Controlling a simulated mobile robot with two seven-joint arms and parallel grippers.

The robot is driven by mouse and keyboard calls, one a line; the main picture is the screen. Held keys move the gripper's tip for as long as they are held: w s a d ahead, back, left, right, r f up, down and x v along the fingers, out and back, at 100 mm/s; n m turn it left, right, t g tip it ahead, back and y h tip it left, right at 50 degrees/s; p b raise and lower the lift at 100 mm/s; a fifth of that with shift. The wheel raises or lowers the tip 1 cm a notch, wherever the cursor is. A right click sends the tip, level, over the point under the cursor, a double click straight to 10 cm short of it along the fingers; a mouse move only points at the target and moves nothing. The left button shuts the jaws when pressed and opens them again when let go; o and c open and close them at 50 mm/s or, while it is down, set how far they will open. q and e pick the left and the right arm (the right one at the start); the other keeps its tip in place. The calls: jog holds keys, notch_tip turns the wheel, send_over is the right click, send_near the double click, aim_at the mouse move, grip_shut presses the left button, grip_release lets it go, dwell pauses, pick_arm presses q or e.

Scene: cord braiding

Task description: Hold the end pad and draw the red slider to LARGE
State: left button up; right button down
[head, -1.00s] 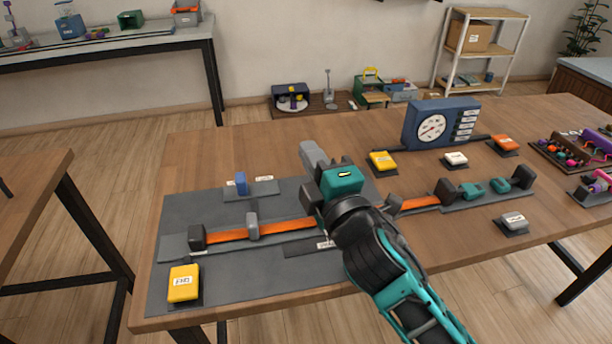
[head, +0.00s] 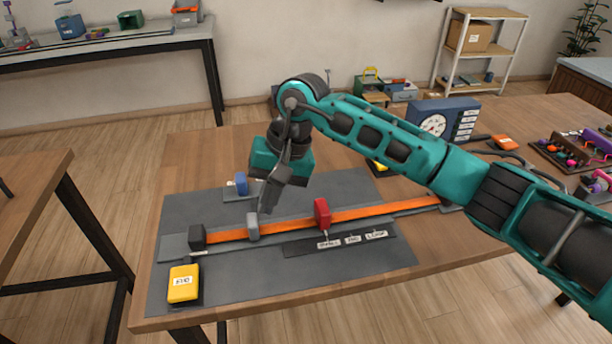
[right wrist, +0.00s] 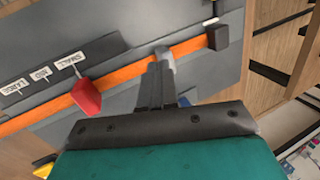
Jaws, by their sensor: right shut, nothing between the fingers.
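The red slider (head: 322,214) stands on the orange cord (head: 375,211), by the SMALL end of the label strip (head: 295,250). It also shows in the right wrist view (right wrist: 86,96). The strip carries SMALL, MID and LARGE from left to right. A grey block (head: 253,228) sits on the cord left of the red slider. My right gripper (head: 266,208) is shut and empty, its tips just above or against the grey block; I cannot tell if they touch. A yellow pad (head: 183,283) with a white label lies front left. My left gripper is out of view.
A dark end block (head: 197,236) stands at the cord's left end. A blue piece (head: 241,184) stands on a small plate behind the cord. My right arm crosses the right half of the table, before the blue gauge box (head: 455,119).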

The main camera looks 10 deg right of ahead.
jog(key=w+d+r+n+h, duration=0.1)
jog(key=w+d+h, duration=0.1)
jog(key=d+h, duration=0.35)
jog(key=shift+y, duration=0.75)
jog(key=f+b, duration=0.1)
jog(key=f, duration=0.1)
jog(key=d+f+b, duration=0.1)
jog(key=f, duration=0.1)
jog(key=f+b, duration=0.1)
jog(key=f, duration=0.1)
jog(key=shift+w+d+f+b, duration=0.2)
jog(key=shift+d+f+b, duration=0.05)
jog(key=shift+d+b, duration=0.15)
jog(key=shift+f, duration=0.45)
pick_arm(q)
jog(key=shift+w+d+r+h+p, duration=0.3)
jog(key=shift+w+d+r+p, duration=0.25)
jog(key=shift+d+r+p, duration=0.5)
pick_arm(e)
notch_tip(320, 180, up, 5)
jog(key=shift+r, duration=0.2)
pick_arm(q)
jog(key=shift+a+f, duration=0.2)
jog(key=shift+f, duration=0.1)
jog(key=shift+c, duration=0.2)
